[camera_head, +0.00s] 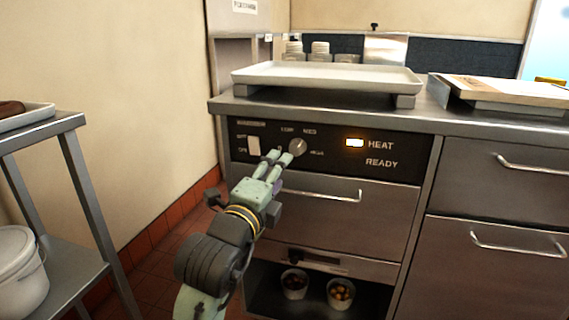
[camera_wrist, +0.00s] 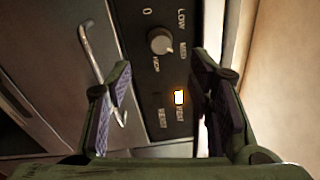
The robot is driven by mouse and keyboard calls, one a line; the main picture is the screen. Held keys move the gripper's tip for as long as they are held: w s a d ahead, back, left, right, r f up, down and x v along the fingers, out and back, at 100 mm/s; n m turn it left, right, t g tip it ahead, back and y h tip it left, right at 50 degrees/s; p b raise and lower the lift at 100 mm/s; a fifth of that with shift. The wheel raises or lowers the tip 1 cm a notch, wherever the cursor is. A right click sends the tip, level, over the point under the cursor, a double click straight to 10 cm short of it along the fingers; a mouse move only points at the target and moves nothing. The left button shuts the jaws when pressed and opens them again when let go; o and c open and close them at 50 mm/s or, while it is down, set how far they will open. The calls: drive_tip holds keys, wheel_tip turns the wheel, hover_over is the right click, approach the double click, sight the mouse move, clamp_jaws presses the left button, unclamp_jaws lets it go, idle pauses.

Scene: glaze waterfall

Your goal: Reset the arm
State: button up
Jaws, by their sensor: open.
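My gripper (camera_head: 279,157) is open and empty in front of the control panel (camera_head: 407,148), its fingertips just left of and below the round knob (camera_head: 298,147). In the head view I cannot tell whether a finger touches the knob. In the wrist view my gripper (camera_wrist: 160,95) has its two fingers wide apart, with the knob (camera_wrist: 160,41) beyond them and nothing between the pads. The HEAT light (camera_head: 354,143) glows orange-yellow and also shows in the wrist view (camera_wrist: 179,97). The READY light looks unlit.
A tray (camera_head: 330,76) rests on the counter above the panel. Drawer handles (camera_head: 322,196) stick out below. Two small cups (camera_head: 341,294) stand in the open shelf underneath. A metal rack (camera_head: 85,190) with a white bucket (camera_head: 20,270) stands left. Floor shows between rack and cabinet.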

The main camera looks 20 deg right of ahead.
drive_tip(key=shift+v, duration=0.8)
drive_tip(key=shift+r, duration=0.1)
